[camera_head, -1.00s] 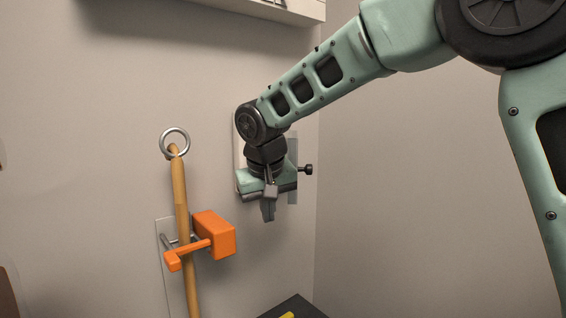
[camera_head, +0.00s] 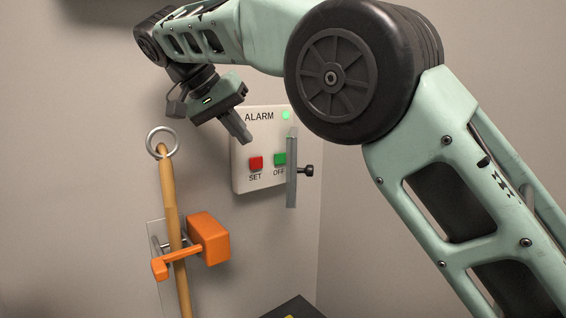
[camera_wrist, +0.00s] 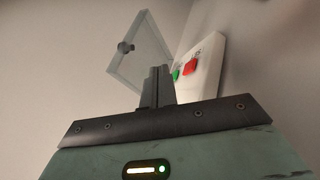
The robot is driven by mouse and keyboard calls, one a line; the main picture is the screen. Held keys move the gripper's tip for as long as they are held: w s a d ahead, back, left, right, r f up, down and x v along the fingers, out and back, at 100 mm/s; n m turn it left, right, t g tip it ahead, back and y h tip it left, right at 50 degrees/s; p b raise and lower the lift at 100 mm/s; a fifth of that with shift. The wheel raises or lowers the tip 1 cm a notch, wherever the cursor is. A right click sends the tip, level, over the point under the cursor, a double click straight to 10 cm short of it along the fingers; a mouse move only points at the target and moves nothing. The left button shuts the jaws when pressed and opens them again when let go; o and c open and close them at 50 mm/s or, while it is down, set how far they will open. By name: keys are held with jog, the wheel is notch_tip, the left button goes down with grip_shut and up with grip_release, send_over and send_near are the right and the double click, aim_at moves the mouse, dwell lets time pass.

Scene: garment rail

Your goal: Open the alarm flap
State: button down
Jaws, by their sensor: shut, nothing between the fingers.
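The alarm panel (camera_head: 246,172) is a white wall box with a lit green lamp, a red SET button (camera_head: 256,163) and a green OFF button (camera_head: 280,159). Its clear flap (camera_head: 291,185) stands swung out at the panel's right side, seen nearly edge-on, with a dark knob (camera_head: 307,170). The buttons are uncovered. In the wrist view the flap (camera_wrist: 145,45) stands away from the panel (camera_wrist: 207,75). My gripper (camera_head: 246,138) is shut and empty, in front of the panel's upper left, apart from the flap. Its fingers (camera_wrist: 158,80) also show in the wrist view.
A wooden pole (camera_head: 170,205) with a ring on top hangs at the left, in an orange holder (camera_head: 208,238) on the wall. A dark box (camera_head: 296,308) stands low in front. A wall corner lies just right of the flap.

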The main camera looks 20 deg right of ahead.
jog(key=d+f+p, duration=0.3)
jog(key=d+f, duration=0.4)
jog(key=d, duration=0.1)
jog(key=shift+s+d, duration=0.2)
jog(key=shift+d, duration=0.2)
jog(key=shift+d, duration=0.1)
